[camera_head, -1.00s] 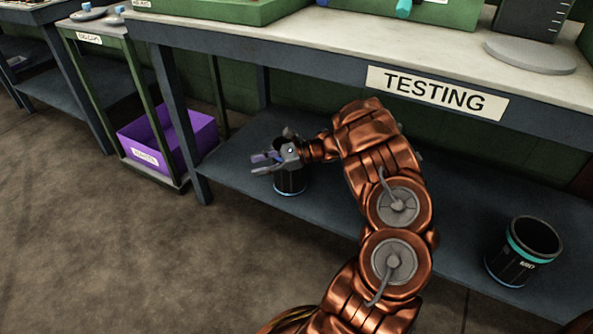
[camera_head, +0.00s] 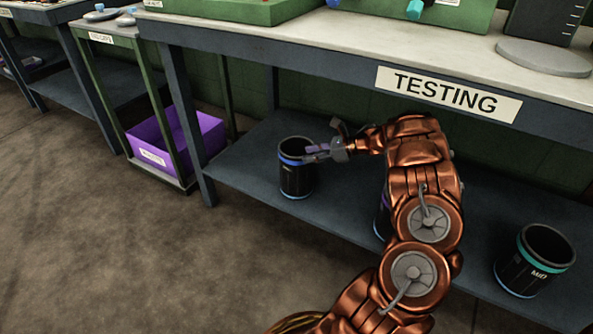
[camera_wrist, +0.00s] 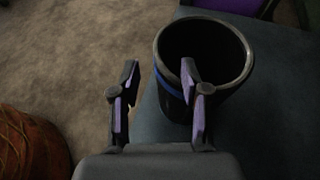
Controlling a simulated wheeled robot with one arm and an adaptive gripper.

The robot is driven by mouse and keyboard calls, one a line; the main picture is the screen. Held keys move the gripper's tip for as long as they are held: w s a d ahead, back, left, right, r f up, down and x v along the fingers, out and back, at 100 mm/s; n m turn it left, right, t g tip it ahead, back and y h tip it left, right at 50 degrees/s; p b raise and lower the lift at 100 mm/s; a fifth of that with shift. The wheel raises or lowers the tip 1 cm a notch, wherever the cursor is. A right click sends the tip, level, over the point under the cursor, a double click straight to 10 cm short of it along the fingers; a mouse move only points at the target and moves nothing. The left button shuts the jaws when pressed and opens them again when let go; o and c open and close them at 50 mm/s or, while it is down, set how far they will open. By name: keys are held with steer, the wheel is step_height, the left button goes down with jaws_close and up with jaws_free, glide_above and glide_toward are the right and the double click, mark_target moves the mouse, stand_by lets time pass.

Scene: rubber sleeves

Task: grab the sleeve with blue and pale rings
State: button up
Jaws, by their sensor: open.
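A black open-topped sleeve (camera_head: 296,178) with a blue ring near its top and a pale blue ring near its base stands upright on the lower shelf, left of my arm. My gripper (camera_head: 314,151) is at its upper right side in the head view, at about rim height. In the wrist view the sleeve (camera_wrist: 172,103) is ahead and to the right. My open gripper (camera_wrist: 160,75) has its right finger overlapping the sleeve's rim area and its left finger apart from it.
A sleeve with a teal ring (camera_head: 535,262) stands at the shelf's right. Another sleeve (camera_head: 380,216) is mostly hidden behind my arm. The lower shelf (camera_head: 240,170) lies under the TESTING bench top (camera_head: 340,46). A purple bin (camera_head: 165,142) is to the left.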

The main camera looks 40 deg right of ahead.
mark_target(288, 158)
steer(key=b+x, duration=0.1)
steer(key=x, duration=0.3)
steer(key=shift+w+a+f, duration=0.15)
steer(key=shift+w, duration=0.05)
jaws_close()
stand_by(0.6)
